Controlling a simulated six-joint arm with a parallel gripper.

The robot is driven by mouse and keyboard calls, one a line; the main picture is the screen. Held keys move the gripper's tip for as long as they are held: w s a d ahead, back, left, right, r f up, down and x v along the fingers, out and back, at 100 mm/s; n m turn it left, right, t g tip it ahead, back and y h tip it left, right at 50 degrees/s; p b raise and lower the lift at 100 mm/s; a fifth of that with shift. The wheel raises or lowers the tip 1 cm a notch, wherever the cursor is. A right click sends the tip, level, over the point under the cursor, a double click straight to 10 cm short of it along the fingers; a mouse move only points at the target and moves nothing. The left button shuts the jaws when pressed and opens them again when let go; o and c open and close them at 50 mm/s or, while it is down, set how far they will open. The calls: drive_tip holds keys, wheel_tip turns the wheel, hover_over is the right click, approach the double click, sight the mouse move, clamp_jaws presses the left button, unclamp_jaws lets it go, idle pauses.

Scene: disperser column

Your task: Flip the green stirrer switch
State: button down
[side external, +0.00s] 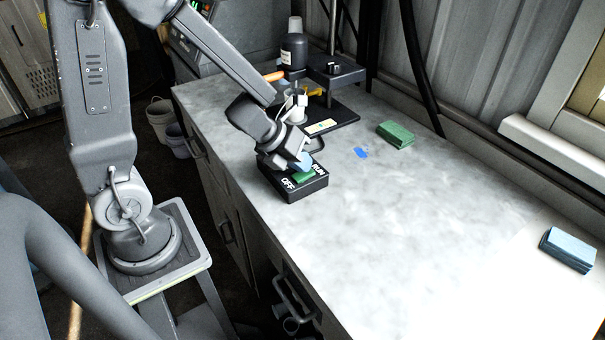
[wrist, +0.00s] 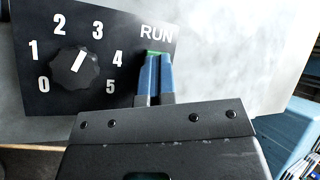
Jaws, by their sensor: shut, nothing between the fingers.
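The green stirrer switch (side external: 304,176) sits on a black control box (side external: 308,189) near the bench's front edge, between the white labels OFF and RUN. My gripper (side external: 304,163) is directly over the box, with its blue fingertips close together at the switch. In the wrist view my gripper (wrist: 155,60) is shut, its fingertips at the RUN end. Only a green sliver of the switch (wrist: 155,53) shows there; the fingers hide the rest. I cannot tell which way the switch is tilted or whether the fingers touch it.
Behind the box stand a black stirrer stand (side external: 335,72) and a dark bottle (side external: 294,50). A green block (side external: 396,135) and a blue block (side external: 568,250) lie right.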

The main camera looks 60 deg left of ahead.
drive_tip(key=shift+s, duration=0.1)
drive_tip(key=shift+w+r, duration=0.25)
drive_tip(key=shift+r, duration=1.05)
drive_tip(key=shift+w+r, duration=0.25)
drive_tip(key=shift+r, duration=1.05)
